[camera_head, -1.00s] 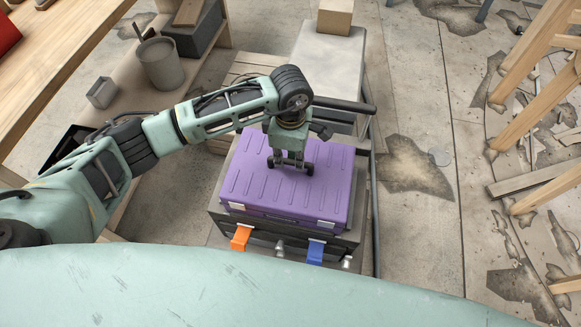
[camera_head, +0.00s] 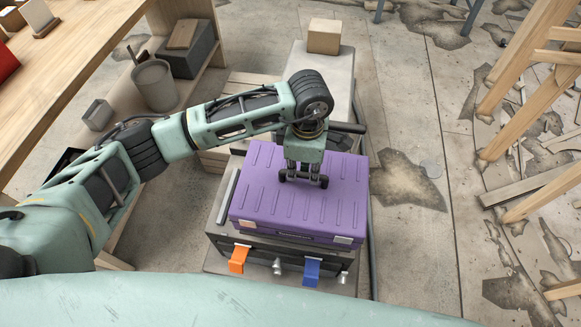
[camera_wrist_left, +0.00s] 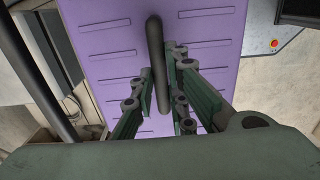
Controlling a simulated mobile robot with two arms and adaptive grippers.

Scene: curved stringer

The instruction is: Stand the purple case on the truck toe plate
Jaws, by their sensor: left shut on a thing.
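The purple case (camera_head: 265,205) lies flat, ribbed lid up, over a dark box (camera_head: 222,222) with orange and blue latches. It is offset to the right, so a strip of the box's top shows at left. I cannot tell whether the two touch. My left gripper (camera_head: 303,179) points down at the middle of the lid. In the left wrist view its fingers (camera_wrist_left: 163,85) are shut on the case's dark bar handle (camera_wrist_left: 155,38), with the purple lid (camera_wrist_left: 112,55) behind. My right gripper is out of view. I cannot make out the toe plate for certain.
Behind the case stands a grey cabinet (camera_head: 322,75) with a cardboard-coloured block (camera_head: 323,36) on top. A wooden bench (camera_head: 85,55) with a grey bucket (camera_head: 154,86) on its lower shelf is at left. Wooden trestles (camera_head: 520,80) are at right. Stained floor (camera_head: 420,240) between is mostly clear.

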